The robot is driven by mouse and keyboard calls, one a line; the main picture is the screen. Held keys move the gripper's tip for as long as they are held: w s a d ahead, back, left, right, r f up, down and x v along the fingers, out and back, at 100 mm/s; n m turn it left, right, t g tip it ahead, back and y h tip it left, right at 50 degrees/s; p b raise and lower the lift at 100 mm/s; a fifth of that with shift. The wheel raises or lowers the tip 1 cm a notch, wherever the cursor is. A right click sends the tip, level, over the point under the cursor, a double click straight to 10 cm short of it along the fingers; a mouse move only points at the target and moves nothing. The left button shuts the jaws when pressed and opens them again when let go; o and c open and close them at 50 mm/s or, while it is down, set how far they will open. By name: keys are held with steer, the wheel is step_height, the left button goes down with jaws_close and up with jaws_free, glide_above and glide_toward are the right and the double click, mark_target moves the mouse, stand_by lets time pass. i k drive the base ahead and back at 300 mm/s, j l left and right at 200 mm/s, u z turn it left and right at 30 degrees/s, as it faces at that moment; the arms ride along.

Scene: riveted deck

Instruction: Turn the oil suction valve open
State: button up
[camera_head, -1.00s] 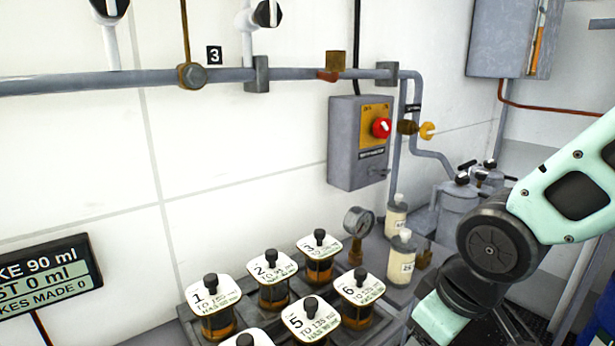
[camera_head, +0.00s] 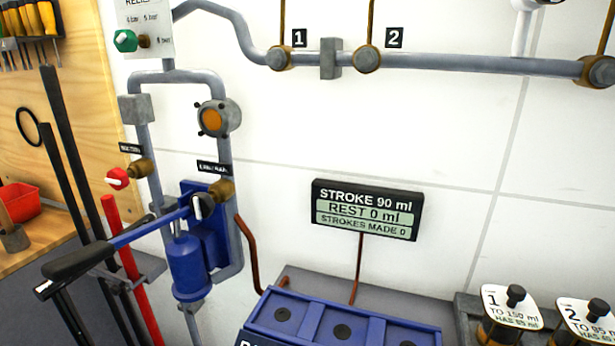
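A small label that seems to read "suction" (camera_head: 130,148) is fixed on the left vertical pipe. Just below it is a brass valve body (camera_head: 141,169) with a red knob (camera_head: 118,178) facing left. I cannot tell from its angle whether this valve is open. A second brass valve (camera_head: 222,189) with a dark and white handle (camera_head: 203,206) sits on the right pipe under another label (camera_head: 214,168), too blurred to read. My gripper is not in view.
A blue hand pump (camera_head: 190,265) with a long black-gripped lever (camera_head: 80,262) stands below the valves. A display (camera_head: 366,211) reads "stroke 90 ml, rest 0 ml, strokes made 0". A blue tray (camera_head: 265,316), a red bin (camera_head: 20,203) and dark bars are nearby.

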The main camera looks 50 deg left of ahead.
mark_target(117, 178)
steer(key=u, duration=1.6)
steer(key=j, duration=0.1)
